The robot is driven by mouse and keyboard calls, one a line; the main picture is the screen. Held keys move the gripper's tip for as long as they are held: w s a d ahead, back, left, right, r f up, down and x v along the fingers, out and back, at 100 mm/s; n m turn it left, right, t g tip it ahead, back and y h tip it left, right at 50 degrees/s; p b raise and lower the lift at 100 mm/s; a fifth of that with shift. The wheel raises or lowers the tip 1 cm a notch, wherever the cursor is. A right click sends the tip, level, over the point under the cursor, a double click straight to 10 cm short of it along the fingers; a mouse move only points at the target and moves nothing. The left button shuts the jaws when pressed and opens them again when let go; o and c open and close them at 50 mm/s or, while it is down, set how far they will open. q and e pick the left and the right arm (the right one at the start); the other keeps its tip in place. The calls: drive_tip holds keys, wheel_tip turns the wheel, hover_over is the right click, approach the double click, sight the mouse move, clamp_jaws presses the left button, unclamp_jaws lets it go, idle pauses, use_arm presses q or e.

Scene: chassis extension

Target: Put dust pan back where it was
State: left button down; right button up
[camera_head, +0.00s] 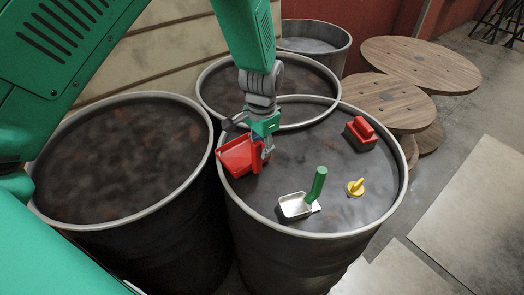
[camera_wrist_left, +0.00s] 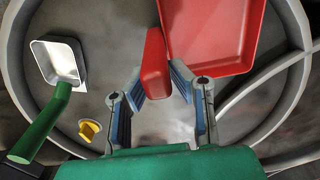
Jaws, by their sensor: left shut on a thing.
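The red dust pan (camera_head: 236,156) is at the left rim of the front right barrel. My left gripper (camera_head: 264,143) is shut on its red handle. In the left wrist view, the handle (camera_wrist_left: 154,65) lies between the fingers of my left gripper (camera_wrist_left: 157,100), and the red pan (camera_wrist_left: 210,30) is at the top right. I cannot tell whether the pan touches the barrel top or is held just above it. My right gripper is not in view.
The barrel top (camera_head: 335,190) also holds a metal scoop (camera_head: 295,206) with a green handle, a small yellow object (camera_head: 355,187) and a red block-like object (camera_head: 361,134). Another barrel (camera_head: 120,150) stands at left, and more stand behind. Wooden spools (camera_head: 420,65) are at the back right.

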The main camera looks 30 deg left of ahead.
use_arm(q)
drive_tip(key=shift+d+f, duration=0.15)
drive_tip(key=shift+f, duration=0.5)
drive_tip(key=shift+d+f, duration=0.1)
drive_tip(key=shift+d, duration=1.15)
drive_tip(key=c, duration=1.8)
unclamp_jaws()
drive_tip(key=shift+c, duration=0.2)
drive_tip(key=o, duration=0.4)
drive_tip(key=shift+a, duration=0.2)
drive_tip(key=shift+a+f, duration=0.2)
drive_tip(key=shift+a, duration=0.8)
drive_tip(key=shift+d+r, duration=0.15)
drive_tip(key=shift+r, duration=0.15)
wheel_tip(320, 180, up, 12)
drive_tip(key=d, duration=0.1)
drive_tip(key=shift+d, duration=0.35)
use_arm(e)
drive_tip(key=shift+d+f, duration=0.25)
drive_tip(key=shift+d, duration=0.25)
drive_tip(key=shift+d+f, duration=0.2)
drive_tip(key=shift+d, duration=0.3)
